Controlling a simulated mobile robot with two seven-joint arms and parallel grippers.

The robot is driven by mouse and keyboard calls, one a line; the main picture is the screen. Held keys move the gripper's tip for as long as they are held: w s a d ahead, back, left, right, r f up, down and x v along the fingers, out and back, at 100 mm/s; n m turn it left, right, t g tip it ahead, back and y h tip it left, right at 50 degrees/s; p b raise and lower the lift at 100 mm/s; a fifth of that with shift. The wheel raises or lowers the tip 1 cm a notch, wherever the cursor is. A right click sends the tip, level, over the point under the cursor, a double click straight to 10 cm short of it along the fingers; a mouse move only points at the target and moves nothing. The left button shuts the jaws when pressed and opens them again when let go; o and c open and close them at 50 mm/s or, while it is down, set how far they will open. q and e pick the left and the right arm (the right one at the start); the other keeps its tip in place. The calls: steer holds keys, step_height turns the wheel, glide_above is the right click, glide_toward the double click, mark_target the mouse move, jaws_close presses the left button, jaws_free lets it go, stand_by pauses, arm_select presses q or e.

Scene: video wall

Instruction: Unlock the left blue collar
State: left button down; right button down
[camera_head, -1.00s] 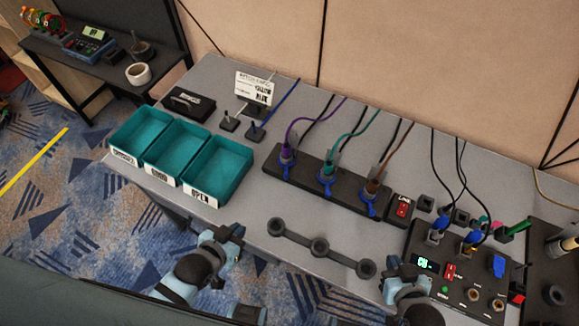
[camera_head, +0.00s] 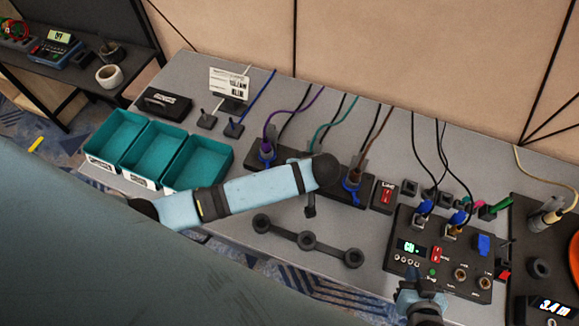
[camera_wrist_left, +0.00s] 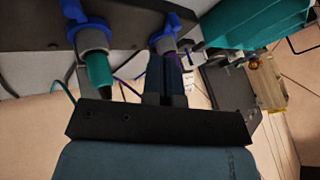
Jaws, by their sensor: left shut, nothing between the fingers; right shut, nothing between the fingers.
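The left blue collar (camera_head: 268,161) sits around the purple-cabled plug on the black strip. In the left wrist view this collar (camera_wrist_left: 166,38) is just beyond my left gripper (camera_wrist_left: 166,62). The fingers are shut and empty, with tips close to it; whether they touch cannot be told. The middle blue collar (camera_wrist_left: 90,24) is around the teal plug (camera_wrist_left: 99,72), to the left in that view. My left arm hides it in the head view, along with most of the left gripper. The right blue collar (camera_head: 350,192) shows beside the arm. My right gripper (camera_head: 419,291) is shut and empty.
Teal bins (camera_head: 203,165) stand left of the strip. A black three-ring bar (camera_head: 307,240) lies in front of it. A control box (camera_head: 445,250) with plugs and switches is at right, by my right gripper. A red switch (camera_head: 385,196) stands at the strip's right end.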

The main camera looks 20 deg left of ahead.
mark_target(267, 159)
arm_select(q)
steer(key=shift+w+r, duration=0.2)
steer(key=shift+r, duration=0.05)
steer(key=p+x, duration=0.1)
steer(key=x, duration=0.9)
steer(key=shift+a+r, duration=0.1)
steer(key=shift+a, duration=0.1)
